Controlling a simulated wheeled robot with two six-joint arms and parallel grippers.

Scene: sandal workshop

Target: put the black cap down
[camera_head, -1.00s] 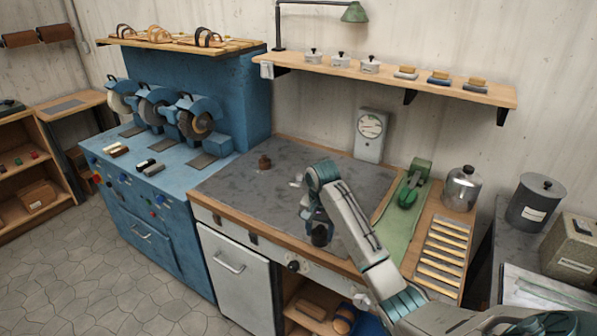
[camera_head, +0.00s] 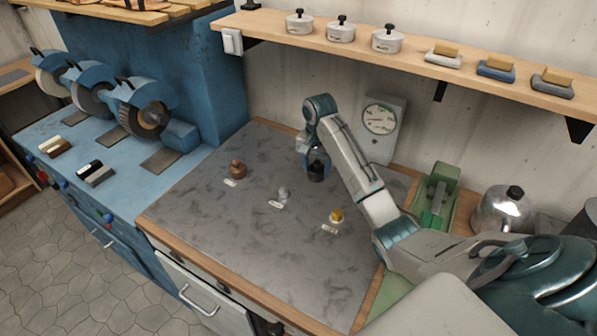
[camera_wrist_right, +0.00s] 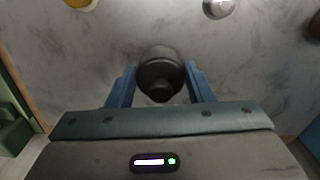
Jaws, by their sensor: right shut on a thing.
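The black cap (camera_wrist_right: 160,74) is between the two blue fingers of my right gripper (camera_wrist_right: 160,84) in the right wrist view. The fingers are shut on its sides. In the head view the right gripper (camera_head: 316,166) hangs down over the back part of the grey worktop (camera_head: 200,210), with the dark cap (camera_head: 316,174) at its lower end. I cannot tell whether the cap touches the surface. My left gripper is not in view.
A brown cap (camera_head: 237,169), a grey cap (camera_head: 283,193) and a yellow one (camera_head: 336,215) stand on the worktop by small labels. A dial gauge (camera_head: 381,125) stands behind the gripper. A shelf (camera_head: 400,60) runs above. The front worktop is clear.

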